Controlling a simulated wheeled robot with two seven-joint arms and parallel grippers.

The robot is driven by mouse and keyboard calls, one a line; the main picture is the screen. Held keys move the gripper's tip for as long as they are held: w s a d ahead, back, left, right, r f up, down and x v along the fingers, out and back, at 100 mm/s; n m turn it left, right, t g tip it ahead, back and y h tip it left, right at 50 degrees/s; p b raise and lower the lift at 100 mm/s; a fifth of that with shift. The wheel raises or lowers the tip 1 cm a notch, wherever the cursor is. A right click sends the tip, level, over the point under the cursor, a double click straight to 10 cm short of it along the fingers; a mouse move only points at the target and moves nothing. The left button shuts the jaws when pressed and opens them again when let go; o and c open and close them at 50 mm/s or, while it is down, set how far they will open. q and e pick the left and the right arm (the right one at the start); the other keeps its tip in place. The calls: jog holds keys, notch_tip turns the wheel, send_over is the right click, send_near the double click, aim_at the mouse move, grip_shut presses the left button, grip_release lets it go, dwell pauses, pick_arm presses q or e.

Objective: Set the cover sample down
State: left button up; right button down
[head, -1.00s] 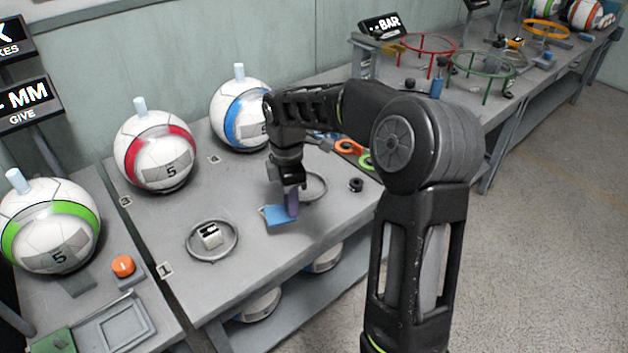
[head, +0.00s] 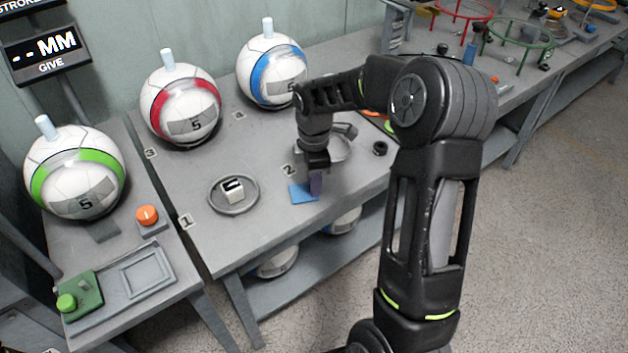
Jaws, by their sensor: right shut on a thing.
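The cover sample appears to be a flat blue piece (head: 303,193) with a purple part (head: 316,184) beside it, between my fingers. My right gripper (head: 316,174) points down and is shut on it. The blue piece is low over the front part of the grey table (head: 240,235). I cannot tell whether it touches the top. My left gripper is out of view.
A ring tray (head: 233,207) holding a white block (head: 232,190) is to the left. Balls with green (head: 75,172), red (head: 181,105) and blue (head: 271,70) bands stand behind. A small black ring (head: 380,148) lies to the right. The table's front edge is close.

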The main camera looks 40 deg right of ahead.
jog(key=shift+f, duration=0.15)
jog(key=c, duration=1.2)
grip_release()
notch_tip(320, 180, up, 12)
jog(key=shift+r+p, duration=0.2)
jog(key=shift+p, duration=0.2)
